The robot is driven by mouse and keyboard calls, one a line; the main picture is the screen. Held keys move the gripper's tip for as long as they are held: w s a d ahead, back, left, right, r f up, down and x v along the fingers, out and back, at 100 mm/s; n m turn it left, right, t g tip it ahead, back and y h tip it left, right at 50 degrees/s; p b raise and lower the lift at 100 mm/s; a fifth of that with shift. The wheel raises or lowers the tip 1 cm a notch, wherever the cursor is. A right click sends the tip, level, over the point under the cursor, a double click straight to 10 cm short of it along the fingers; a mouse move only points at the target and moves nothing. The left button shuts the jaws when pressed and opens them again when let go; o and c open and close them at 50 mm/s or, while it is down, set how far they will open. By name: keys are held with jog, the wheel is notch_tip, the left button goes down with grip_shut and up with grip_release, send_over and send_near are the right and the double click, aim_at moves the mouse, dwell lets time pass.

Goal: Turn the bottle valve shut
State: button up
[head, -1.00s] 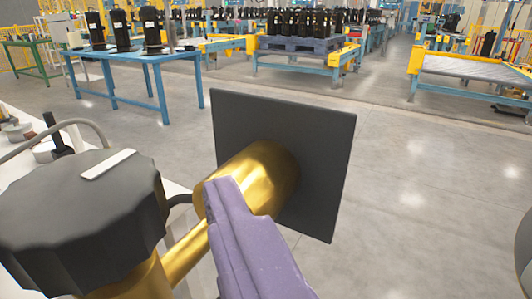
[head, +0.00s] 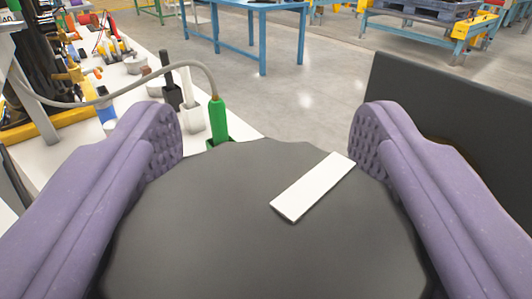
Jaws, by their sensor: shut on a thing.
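The valve's dark ribbed handwheel (head: 225,215) fills the lower middle of the head view, seen from above. A white marker bar (head: 312,187) lies on its top, right of centre, slanting up to the right. The two purple fingers of my gripper (head: 267,143) stand at the left and right sides of the handwheel, and the gripper is shut on it. The studded inner pads show near the fingertips. The fingers hide part of the handwheel's rim. The valve body and bottle below are hidden.
A dark flat plate (head: 455,120) stands close behind the right finger. A white bench (head: 150,75) with tools, a grey hose (head: 140,82) and a green fitting (head: 217,118) lies at upper left. A blue table (head: 262,22) stands farther back, with open floor before it.

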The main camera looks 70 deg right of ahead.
jog(key=shift+s+m+g+h+p, duration=0.1)
jog(key=shift+m+g+h+p, duration=0.2)
jog(key=shift+m+g, duration=0.7)
jog(key=o, duration=1)
jog(key=shift+c, duration=0.2)
jog(key=s+a+p, duration=0.1)
jog(key=a, duration=0.6)
jog(key=shift+s+a+p, duration=0.2)
jog(key=shift+a+p, duration=0.15)
jog(key=shift+p, duration=0.05)
